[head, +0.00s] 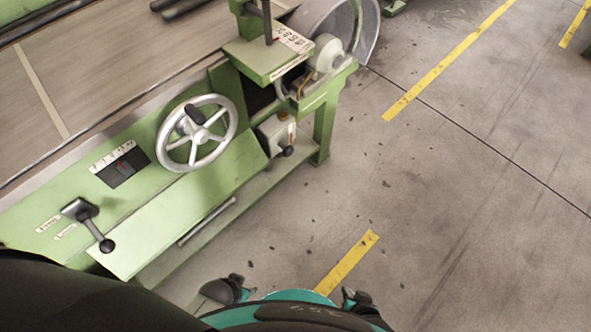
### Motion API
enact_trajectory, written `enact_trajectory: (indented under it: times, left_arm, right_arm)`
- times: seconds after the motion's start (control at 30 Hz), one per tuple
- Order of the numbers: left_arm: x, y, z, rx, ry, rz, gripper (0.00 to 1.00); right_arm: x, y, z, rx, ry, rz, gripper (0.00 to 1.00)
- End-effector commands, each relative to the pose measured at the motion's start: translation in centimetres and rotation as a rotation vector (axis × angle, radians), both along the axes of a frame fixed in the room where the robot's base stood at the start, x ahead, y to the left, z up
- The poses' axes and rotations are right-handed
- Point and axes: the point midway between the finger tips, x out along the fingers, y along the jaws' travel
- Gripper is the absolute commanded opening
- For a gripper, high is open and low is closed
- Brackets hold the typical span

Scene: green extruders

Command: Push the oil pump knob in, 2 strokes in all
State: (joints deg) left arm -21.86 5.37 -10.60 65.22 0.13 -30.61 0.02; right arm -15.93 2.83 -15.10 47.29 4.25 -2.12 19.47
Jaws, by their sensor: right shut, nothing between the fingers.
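A small grey-white box (273,135) is fixed to the end of the green machine, below the handwheel's right side. A black round knob (287,151) sticks out at its lower front; this looks like the oil pump knob. How far in it sits is too small to tell. Nothing touches it. My dark and teal parts fill the bottom edge, well below and apart from the knob. No fingertips of my right gripper can be made out clearly among them. My left gripper does not show.
The green machine (225,165) carries a silver handwheel (196,133) and a lever with a black ball (106,245). A large grey disc (368,30) stands at its far end. Grey floor (450,200) with yellow stripes (348,262) is open to the right.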

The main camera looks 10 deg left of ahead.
Motion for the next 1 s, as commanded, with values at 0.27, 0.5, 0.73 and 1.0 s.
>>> enact_trajectory:
  times: [0.27,0.5,0.73,1.0]
  left_arm:
    - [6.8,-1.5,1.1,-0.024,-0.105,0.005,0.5]
    - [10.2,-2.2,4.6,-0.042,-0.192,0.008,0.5]
    - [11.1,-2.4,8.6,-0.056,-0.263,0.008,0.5]
    - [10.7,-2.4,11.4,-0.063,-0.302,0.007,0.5]
  right_arm:
    - [9.9,5.6,-0.1,0.325,-0.261,-0.248,0.0]
    - [16.4,9.5,2.8,0.666,-0.438,-0.423,0.0]
    - [20.2,11.9,6.4,0.998,-0.55,-0.539,0.0]
    - [21.7,12.8,9.2,1.199,-0.596,-0.589,0.0]
